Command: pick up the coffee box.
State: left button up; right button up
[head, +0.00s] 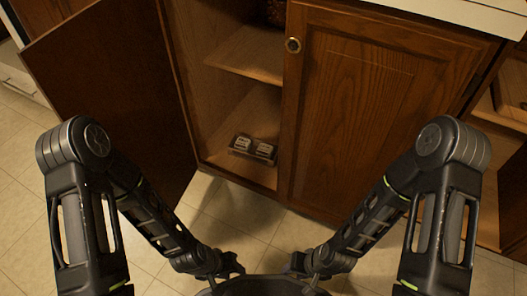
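No thing in the head view can be made out for sure as the coffee box. A small brown item with two pale, light-topped parts (253,149) sits on the floor of the open cabinet, near its front edge; it is too small to tell whether it is the coffee box. My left gripper (233,267) and my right gripper (298,266) are low in the view, in front of the cabinet and well apart from that item. Their fingers are small and dark, so their opening is unclear. I see nothing held in either.
The left cabinet door (105,95) stands open; the right door (345,110) is shut. A shelf (250,53) crosses the open cabinet, with a dark brown object (277,12) on it. A pale countertop (470,13) is at top right. Tiled floor (235,210) lies clear in front.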

aim_at(251, 156)
jog(key=z, duration=1.55)
jog(key=k+j, duration=0.1)
jog(key=j, duration=0.25)
jog(key=k+j, duration=0.1)
jog(key=j, duration=0.25)
